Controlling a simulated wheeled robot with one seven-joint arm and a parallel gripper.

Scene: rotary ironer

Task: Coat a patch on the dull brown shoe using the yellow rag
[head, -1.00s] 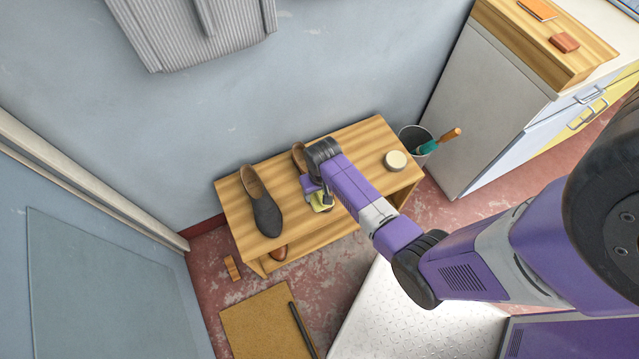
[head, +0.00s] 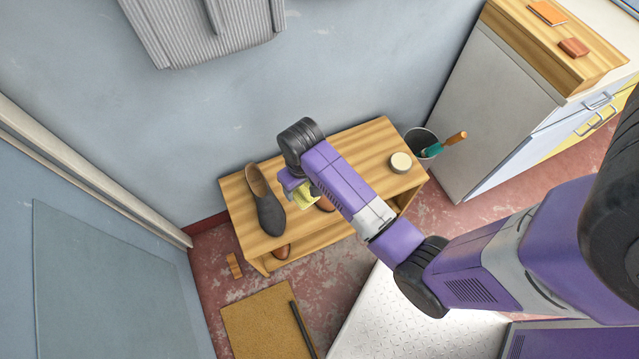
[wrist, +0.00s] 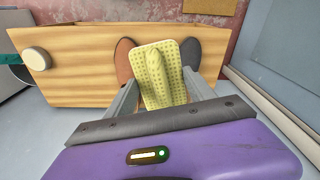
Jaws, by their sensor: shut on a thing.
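The brown shoe (head: 325,204) stands on the wooden bench, mostly hidden behind my arm in the head view. Its toe shows in the wrist view (wrist: 124,60), left of the rag. My gripper (wrist: 163,88) is shut on the yellow rag (wrist: 168,62), which is dotted and folded into a ridge. In the head view the rag (head: 304,197) hangs above the bench between the brown shoe and a dark grey shoe (head: 268,208). In the wrist view the rag overlaps parts of both shoes; I cannot tell whether it touches either.
The bench (head: 365,146) also bears a round pale tin (head: 401,162) at its right end. A brown shoe (head: 281,252) shows on the lower shelf. A bin (head: 419,139) with a green-and-wood brush stands right of the bench. A wall is behind.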

